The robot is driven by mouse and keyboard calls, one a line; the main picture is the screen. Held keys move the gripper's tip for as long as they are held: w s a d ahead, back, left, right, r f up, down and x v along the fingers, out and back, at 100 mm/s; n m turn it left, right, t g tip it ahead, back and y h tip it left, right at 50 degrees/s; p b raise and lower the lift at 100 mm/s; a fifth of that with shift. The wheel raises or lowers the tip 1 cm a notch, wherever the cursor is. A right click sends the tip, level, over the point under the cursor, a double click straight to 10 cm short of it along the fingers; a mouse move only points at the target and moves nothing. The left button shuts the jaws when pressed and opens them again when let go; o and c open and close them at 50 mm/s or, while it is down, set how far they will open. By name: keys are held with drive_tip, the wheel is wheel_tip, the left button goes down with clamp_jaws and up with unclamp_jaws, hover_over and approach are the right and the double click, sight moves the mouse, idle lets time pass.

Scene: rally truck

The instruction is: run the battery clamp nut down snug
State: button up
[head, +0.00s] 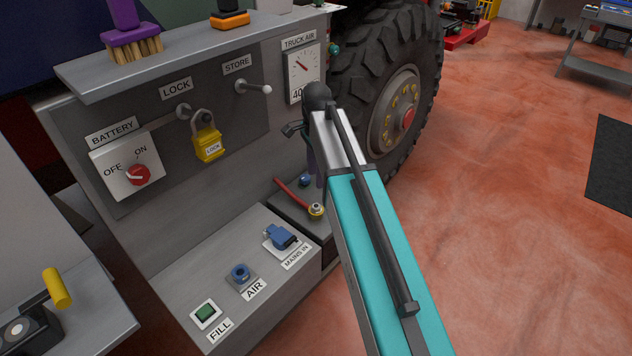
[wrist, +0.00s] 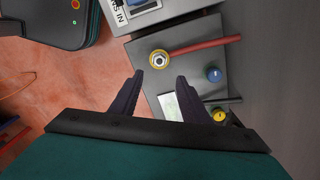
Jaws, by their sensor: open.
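The battery clamp nut (wrist: 160,59) sits with a yellowish ring around it at the end of a red cable (wrist: 206,45). In the head view the nut (head: 316,209) is on the low dark battery shelf behind my arm. My gripper (wrist: 160,76) is open and empty, with its two dark fingers apart. In the wrist view the nut appears just beyond the fingertips, roughly centred between them. The gap in depth is hard to judge. In the head view my arm hides most of the gripper and part of the battery.
The MAINS IN socket (head: 281,237) is beside the battery. The OFF/ON battery switch (head: 138,175) and yellow padlock (head: 208,144) are on the panel above. A big tyre (head: 385,80) stands behind.

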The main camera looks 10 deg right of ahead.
drive_tip(key=shift+r, duration=0.8)
